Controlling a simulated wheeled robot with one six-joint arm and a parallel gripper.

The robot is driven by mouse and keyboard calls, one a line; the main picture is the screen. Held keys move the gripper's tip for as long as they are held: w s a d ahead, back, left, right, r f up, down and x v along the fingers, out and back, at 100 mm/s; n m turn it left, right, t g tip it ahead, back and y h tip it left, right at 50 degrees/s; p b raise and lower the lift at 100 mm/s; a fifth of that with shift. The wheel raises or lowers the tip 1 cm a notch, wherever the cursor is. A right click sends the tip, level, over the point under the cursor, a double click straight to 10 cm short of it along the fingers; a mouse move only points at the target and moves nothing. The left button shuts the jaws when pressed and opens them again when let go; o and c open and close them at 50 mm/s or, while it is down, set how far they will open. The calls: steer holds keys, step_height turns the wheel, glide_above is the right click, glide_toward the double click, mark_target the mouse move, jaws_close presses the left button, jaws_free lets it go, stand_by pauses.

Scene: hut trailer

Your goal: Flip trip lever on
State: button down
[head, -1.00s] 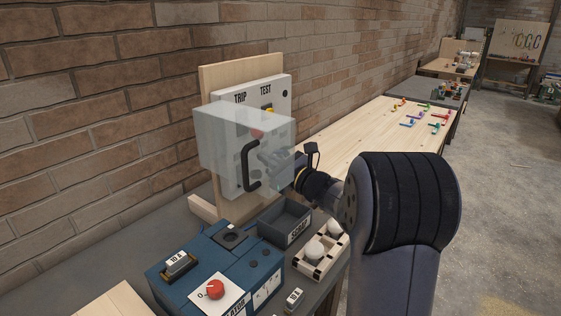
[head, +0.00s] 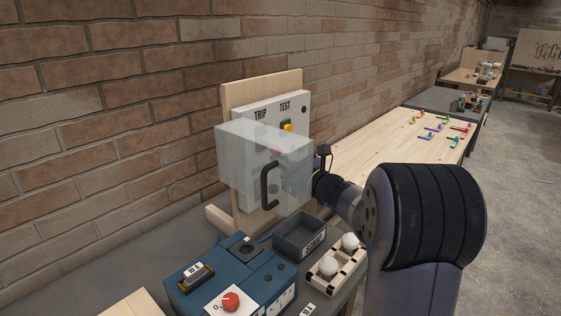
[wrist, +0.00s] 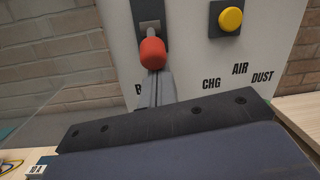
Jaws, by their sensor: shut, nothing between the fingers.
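The trip lever has a red knob (wrist: 152,53) on a dark slotted mount below the TRIP label. In the wrist view the knob sits just below the top of its metal stem. The lever is on a pale panel (head: 296,112) fixed to a wooden board. A clear cover (head: 236,150) with a black handle (head: 266,186) stands out in front of the panel. My gripper (wrist: 157,76) is shut and empty, with its fingertips just under the red knob; I cannot tell whether they touch. In the head view the gripper is partly hidden by the cover.
A yellow button (wrist: 230,20) is right of the lever. Below are a blue device (head: 225,270) with a red dial, a dark tray (head: 300,236) and a holder with white bulbs (head: 337,262). A brick wall is behind the panel. The wooden table (head: 385,140) lies beyond.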

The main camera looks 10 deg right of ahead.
steer(key=shift+s+d+r+g+p, duration=0.2)
steer(key=shift+r+g+p, duration=0.25)
steer(key=shift+p, duration=0.2)
steer(key=shift+h, duration=0.3)
steer(key=shift+s+d+r+p, duration=0.1)
steer(key=shift+s+r, duration=0.05)
steer(key=shift+r, duration=0.85)
steer(key=shift+s+d+r+p, duration=0.1)
steer(key=shift+r, duration=0.85)
steer(key=shift+s+d+r+p, duration=0.1)
steer(key=shift+s+r, duration=0.05)
steer(key=shift+r, duration=0.95)
step_height(320, 180, down, 6)
steer(key=s+d+b, duration=0.1)
steer(key=d+b, duration=0.1)
steer(key=b, duration=0.2)
steer(key=s+d+r, duration=0.3)
steer(key=s+r, duration=0.3)
steer(key=r, duration=0.1)
steer(key=shift+d, duration=0.3)
steer(key=shift+g, duration=0.25)
